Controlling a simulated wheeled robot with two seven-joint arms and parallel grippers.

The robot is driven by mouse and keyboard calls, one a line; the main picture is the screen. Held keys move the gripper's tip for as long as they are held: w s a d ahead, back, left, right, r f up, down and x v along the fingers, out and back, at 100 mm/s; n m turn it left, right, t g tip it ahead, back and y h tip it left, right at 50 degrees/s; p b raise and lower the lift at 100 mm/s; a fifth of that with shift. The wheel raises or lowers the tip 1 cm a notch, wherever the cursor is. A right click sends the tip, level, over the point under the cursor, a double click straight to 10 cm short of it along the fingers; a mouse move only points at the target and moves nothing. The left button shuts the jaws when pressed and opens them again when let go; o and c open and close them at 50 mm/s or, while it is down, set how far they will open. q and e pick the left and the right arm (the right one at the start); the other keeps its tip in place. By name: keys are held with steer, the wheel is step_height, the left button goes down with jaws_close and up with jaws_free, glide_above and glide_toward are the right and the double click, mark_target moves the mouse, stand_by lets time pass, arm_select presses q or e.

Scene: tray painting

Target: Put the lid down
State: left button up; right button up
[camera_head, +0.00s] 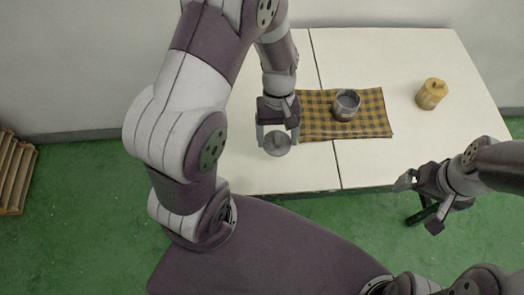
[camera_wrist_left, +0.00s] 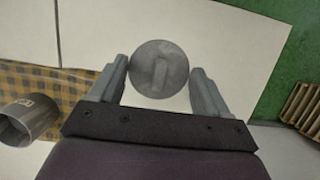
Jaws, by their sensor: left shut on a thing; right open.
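The lid is a round grey disc with a raised bar handle across its top (camera_head: 278,147). My left gripper (camera_head: 278,137) is shut on it, over the white table left of the checked cloth. In the left wrist view the lid (camera_wrist_left: 160,68) sits between the two fingertips. I cannot tell if its underside touches the table. A grey open pot (camera_head: 346,106) stands on the cloth to the right; part of it shows in the left wrist view (camera_wrist_left: 27,118). My right gripper (camera_head: 418,204) is open and empty, off the table's front edge.
A yellow-and-black checked cloth (camera_head: 375,122) lies on the white table (camera_head: 390,55). A yellow lidded jar (camera_head: 431,94) stands at the right. The table around the lid is bare. A wooden rack (camera_head: 14,172) stands on the green floor at far left.

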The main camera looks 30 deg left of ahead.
arm_select(q)
steer(key=shift+s+a+f, duration=0.95)
steer(key=shift+s+a, duration=0.2)
steer(key=shift+s, duration=0.1)
steer(key=shift+s+a+f, duration=0.1)
steer(key=shift+s+f, duration=0.05)
steer(key=shift+f, duration=0.1)
step_height(320, 180, down, 4)
steer(key=shift+r+b, duration=0.1)
steer(key=shift+b, duration=0.3)
